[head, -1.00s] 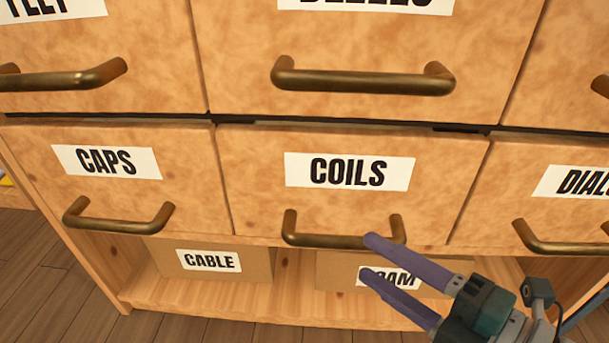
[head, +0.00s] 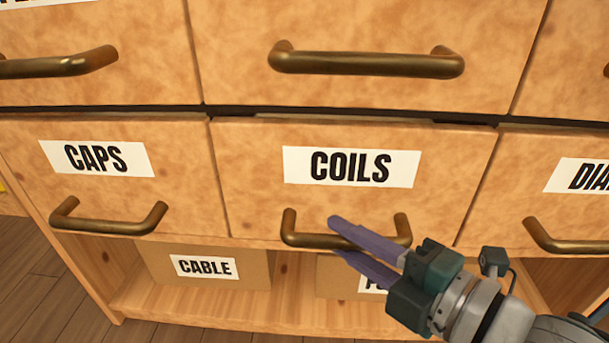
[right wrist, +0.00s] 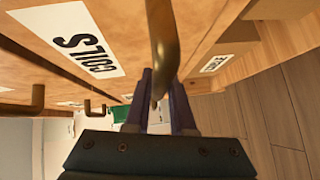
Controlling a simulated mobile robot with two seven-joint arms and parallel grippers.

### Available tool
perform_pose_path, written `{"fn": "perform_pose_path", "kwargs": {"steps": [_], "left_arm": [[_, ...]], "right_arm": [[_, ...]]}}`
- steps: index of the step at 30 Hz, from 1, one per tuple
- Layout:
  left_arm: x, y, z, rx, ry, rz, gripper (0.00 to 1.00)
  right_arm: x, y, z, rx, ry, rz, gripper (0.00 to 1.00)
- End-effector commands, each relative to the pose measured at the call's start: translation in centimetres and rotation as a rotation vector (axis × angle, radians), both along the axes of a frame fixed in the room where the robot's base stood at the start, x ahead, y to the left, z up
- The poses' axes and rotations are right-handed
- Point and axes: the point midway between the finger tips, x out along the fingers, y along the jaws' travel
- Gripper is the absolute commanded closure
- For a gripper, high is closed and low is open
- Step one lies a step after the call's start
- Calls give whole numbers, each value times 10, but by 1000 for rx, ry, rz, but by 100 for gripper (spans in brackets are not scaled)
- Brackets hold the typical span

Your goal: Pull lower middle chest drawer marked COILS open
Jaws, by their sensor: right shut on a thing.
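The COILS drawer (head: 256,203) is the middle wooden drawer of the lower row in the head view, with a white label (head: 350,167) and a brass bar handle (head: 305,241). Its front looks about level with its neighbours. My right gripper (head: 338,238) is shut on the handle, with one purple finger above the bar and one below. In the right wrist view the handle (right wrist: 163,45) runs between the two fingers (right wrist: 161,100). The fingers hide part of the handle's right half in the head view. My left gripper is not in view.
The CAPS drawer (head: 70,190) is on the left and another labelled drawer (head: 560,210) on the right. A drawer with a handle (head: 365,64) is above. Below is an open shelf with a CABLE box (head: 160,270) and a second, partly hidden box (head: 335,280).

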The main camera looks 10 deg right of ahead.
Motion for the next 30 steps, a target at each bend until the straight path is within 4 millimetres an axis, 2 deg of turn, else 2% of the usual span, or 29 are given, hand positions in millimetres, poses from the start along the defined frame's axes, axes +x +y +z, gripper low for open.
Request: {"fn": "perform_pose_path", "kwargs": {"steps": [1,4,30], "left_arm": [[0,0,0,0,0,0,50],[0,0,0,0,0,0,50],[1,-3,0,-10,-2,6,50]], "right_arm": [[0,0,0,0,0,0,90],[0,0,0,0,0,0,100],[0,0,0,0,-1,0,100]]}}
